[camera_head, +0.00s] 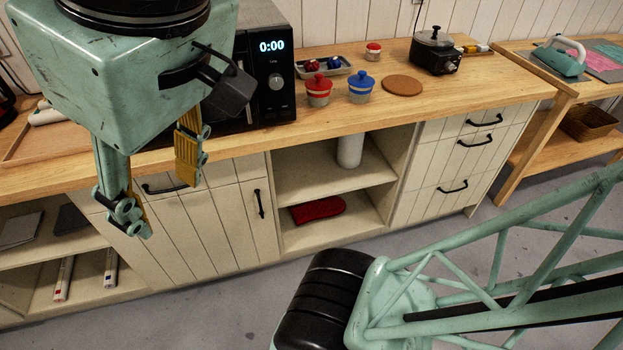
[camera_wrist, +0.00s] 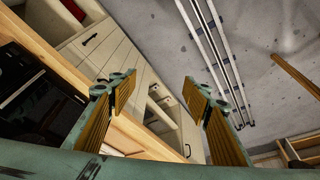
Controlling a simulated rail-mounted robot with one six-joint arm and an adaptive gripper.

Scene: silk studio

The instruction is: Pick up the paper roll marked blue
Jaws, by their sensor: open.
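The left one is the paper roll marked red (camera_head: 64,277). My gripper (camera_head: 160,186) is open and empty, in front of the counter, above and to the right of the rolls and well apart from them. Its two yellow-padded fingers also show in the wrist view (camera_wrist: 152,92), where I cannot make out the rolls.
The wooden counter (camera_head: 385,108) holds a microwave (camera_head: 268,60), a red-lidded jar (camera_head: 319,90), a blue-lidded jar (camera_head: 361,90) and a black cooker (camera_head: 435,52). Open shelves below hold a red oven mitt (camera_head: 318,209). The grey floor (camera_head: 210,310) in front is clear.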

